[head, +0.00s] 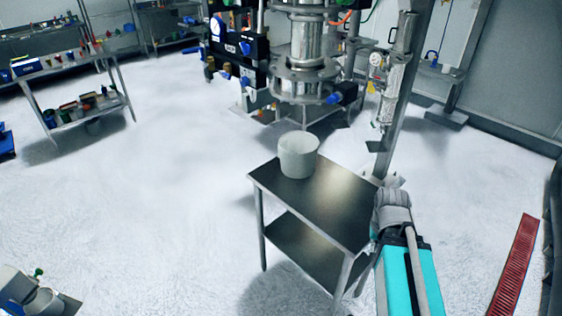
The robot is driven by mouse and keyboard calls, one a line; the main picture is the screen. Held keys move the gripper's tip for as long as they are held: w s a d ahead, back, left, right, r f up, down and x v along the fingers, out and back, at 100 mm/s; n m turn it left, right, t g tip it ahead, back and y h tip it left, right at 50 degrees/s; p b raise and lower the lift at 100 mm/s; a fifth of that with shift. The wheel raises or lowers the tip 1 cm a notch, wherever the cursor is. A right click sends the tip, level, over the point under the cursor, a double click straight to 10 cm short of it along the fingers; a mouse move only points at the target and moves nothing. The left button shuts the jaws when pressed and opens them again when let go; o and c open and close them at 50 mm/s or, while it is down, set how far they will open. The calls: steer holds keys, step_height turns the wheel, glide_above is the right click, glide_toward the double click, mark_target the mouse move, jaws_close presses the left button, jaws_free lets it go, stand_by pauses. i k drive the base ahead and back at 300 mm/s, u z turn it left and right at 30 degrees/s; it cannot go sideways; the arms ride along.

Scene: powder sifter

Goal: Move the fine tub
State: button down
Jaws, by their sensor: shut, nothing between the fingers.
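A white, round, open-topped tub (298,155) stands upright on the top of a small steel table (335,205), near its back left corner. It is the only tub I see on this table, and no label shows on it. Its inside bottom is hidden from this angle. My gripper is not in view, and nothing touches the tub.
The steel sifter (303,70) with pipes and valves stands behind the table. A post (397,90) rises behind the table on the right. Shelving (75,80) with small items is at the back left. A red floor grating (516,265) lies right.

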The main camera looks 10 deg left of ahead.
mark_target(297, 150)
steer(key=u, duration=1.35)
steer(key=i, duration=2.7)
steer(key=u, duration=0.05)
